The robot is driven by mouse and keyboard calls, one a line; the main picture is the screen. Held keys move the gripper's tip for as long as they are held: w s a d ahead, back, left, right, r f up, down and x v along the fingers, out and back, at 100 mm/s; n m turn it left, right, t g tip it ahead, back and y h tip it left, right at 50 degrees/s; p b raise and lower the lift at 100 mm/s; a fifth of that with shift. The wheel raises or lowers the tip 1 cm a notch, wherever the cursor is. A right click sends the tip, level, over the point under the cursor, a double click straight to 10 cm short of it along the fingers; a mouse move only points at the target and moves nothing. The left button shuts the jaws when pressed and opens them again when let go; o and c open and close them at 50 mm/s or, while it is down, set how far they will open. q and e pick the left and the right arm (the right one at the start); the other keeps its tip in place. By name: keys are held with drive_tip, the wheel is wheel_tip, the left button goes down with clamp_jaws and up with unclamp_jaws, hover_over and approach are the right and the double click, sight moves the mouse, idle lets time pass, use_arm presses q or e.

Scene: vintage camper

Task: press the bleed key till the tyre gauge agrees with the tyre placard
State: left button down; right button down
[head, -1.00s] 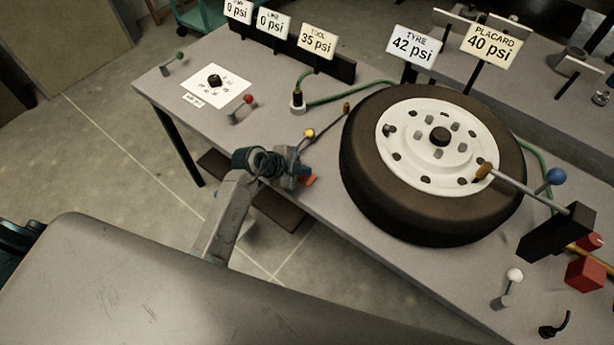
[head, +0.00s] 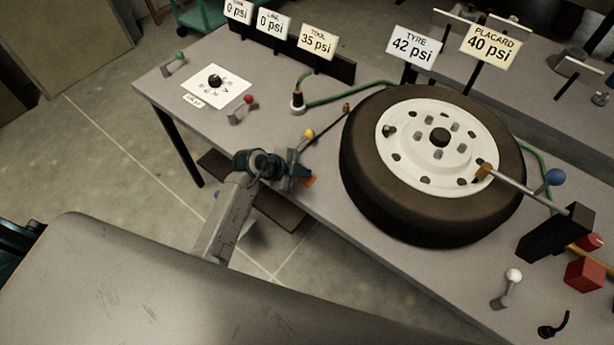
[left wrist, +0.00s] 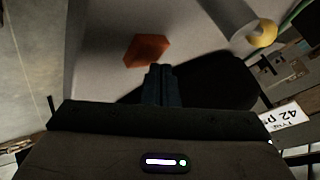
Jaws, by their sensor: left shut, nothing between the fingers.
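The tyre gauge sign (head: 413,47) reads 42 psi and the tyre placard (head: 490,46) reads 40 psi. The tyre (head: 375,190) lies flat on the bench with a white rim. My left gripper (head: 298,176) is shut and empty at the bench's front edge, left of the tyre. An orange piece (head: 309,182), possibly the bleed key, is partly hidden by it. My right gripper is out of view.
A yellow-knobbed lever (head: 309,134) stands close behind my left gripper. A red-knobbed lever (head: 247,101) and a dial card (head: 230,97) are farther left. A blue-knobbed lever (head: 555,177), a white-knobbed lever (head: 513,277) and red blocks (head: 584,274) are at right.

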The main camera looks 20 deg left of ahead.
sight(303, 179)
use_arm(q)
drive_tip(key=shift+f, duration=0.6)
idle(0.9)
drive_tip(key=shift+r+p, duration=0.9)
drive_tip(key=shift+p, duration=0.25)
wheel_tip(303, 179, up, 5)
drive_tip(key=p, duration=0.6)
drive_tip(key=shift+r, duration=0.1)
idle(2.8)
